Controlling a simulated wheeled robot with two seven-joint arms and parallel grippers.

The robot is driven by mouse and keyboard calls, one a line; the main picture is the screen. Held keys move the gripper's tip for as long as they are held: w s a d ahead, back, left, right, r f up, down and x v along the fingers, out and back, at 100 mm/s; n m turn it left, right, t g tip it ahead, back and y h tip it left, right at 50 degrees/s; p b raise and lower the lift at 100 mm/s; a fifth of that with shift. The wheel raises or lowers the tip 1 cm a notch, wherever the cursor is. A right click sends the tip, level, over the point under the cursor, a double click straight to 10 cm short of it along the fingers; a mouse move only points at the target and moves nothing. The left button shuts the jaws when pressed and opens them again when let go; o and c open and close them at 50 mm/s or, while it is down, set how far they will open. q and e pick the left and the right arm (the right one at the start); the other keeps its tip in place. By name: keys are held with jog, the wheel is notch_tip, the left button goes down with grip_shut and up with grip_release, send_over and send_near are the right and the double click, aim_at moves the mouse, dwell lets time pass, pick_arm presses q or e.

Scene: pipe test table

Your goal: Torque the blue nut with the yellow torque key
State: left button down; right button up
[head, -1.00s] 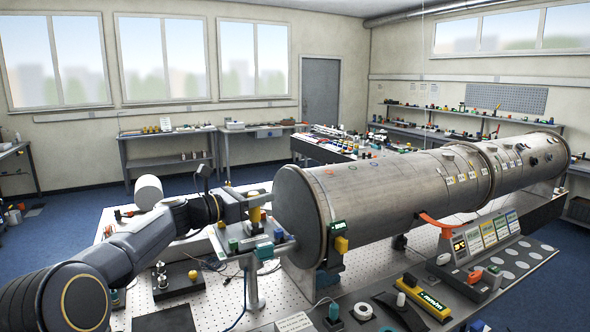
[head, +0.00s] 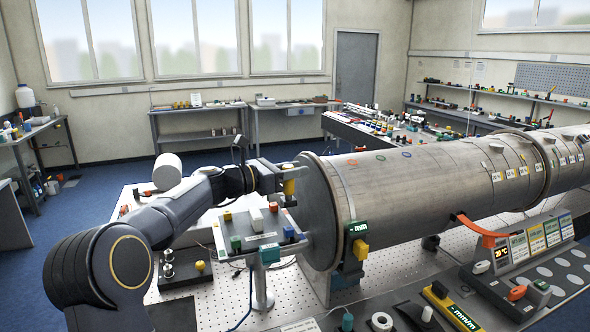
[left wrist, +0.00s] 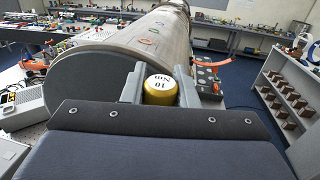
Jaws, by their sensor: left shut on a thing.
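My left gripper (head: 288,178) is shut on the yellow torque key (head: 289,187), just left of the pipe's near end. In the left wrist view the key (left wrist: 160,90) stands between the two fingers (left wrist: 162,92); its white cap reads 10 Nm. In the head view the key is above a small raised tray (head: 253,235) and looks clear of it. A blue block (head: 289,232) is at the tray's right edge; I cannot tell whether it is the blue nut. The pipe carries a small blue ring mark (head: 378,155). My right gripper is out of view.
The large steel pipe (head: 430,190) fills the right side, close to my left gripper. The tray also holds a green block (head: 236,242) and an orange block (head: 273,207). A panel with coloured cards (head: 537,240) and a yellow level (head: 450,305) lie at front right.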

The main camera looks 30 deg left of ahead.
aim_at(294, 198)
pick_arm(q)
jog(key=shift+f+b, duration=2.25)
jog(key=shift+f, duration=0.7)
jog(key=shift+r+p, duration=0.3)
jog(key=shift+f+b, duration=0.75)
jog(key=shift+f, duration=0.5)
jog(key=c, duration=1.6)
grip_release()
jog(key=shift+c, duration=0.2)
grip_shut()
jog(key=shift+r+m+h+p, duration=0.15)
jog(key=shift+m+h+p, duration=0.2)
jog(key=shift+p, duration=0.35)
jog(key=shift+g+h, duration=0.25)
jog(key=shift+g, duration=0.05)
jog(key=shift+f, duration=0.2)
